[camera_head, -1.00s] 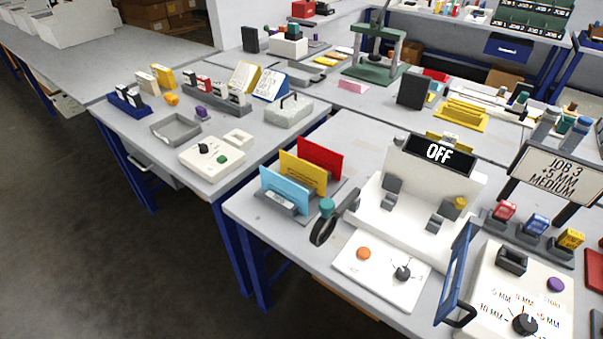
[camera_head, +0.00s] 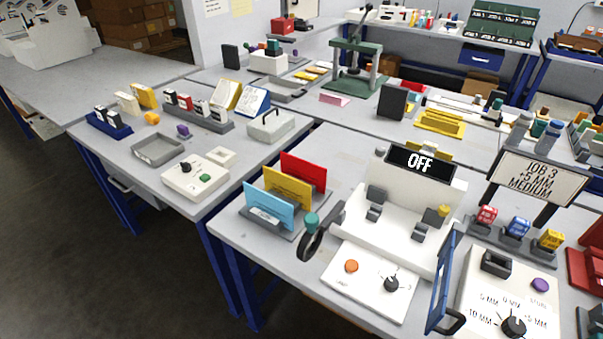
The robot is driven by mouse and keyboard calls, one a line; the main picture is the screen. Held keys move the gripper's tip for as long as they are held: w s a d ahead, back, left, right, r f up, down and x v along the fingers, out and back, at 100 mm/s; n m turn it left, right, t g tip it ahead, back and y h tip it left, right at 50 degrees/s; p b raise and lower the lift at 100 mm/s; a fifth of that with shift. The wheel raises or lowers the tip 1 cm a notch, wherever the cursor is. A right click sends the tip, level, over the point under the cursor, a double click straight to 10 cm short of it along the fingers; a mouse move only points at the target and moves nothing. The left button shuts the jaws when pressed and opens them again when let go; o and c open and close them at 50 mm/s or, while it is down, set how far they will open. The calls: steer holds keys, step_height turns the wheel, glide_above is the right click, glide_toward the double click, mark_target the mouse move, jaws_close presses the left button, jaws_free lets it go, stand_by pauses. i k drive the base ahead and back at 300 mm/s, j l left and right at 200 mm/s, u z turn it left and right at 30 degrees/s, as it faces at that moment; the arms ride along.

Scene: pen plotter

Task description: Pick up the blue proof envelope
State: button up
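The blue envelope (camera_head: 270,206) is light blue and stands upright in a grey holder (camera_head: 248,217) near the left edge of the front table. It is the nearest of three upright envelopes, with a yellow one (camera_head: 287,187) behind it and a red one (camera_head: 304,171) farthest back. Its lower part is hidden by the holder's front. My gripper does not show in the head view.
A black handle with a teal knob (camera_head: 312,220) stands just right of the holder. A white machine with an OFF sign (camera_head: 420,161) and a control panel (camera_head: 371,281) stand farther right. Open floor (camera_head: 110,265) lies to the left of the tables.

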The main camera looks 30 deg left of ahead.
mark_target(281, 210)
steer(key=i+j, duration=0.3)
steer(key=i+j+u, duration=0.1)
steer(key=i+j, duration=0.15)
steer(key=i, duration=0.15)
steer(key=u, duration=2.15)
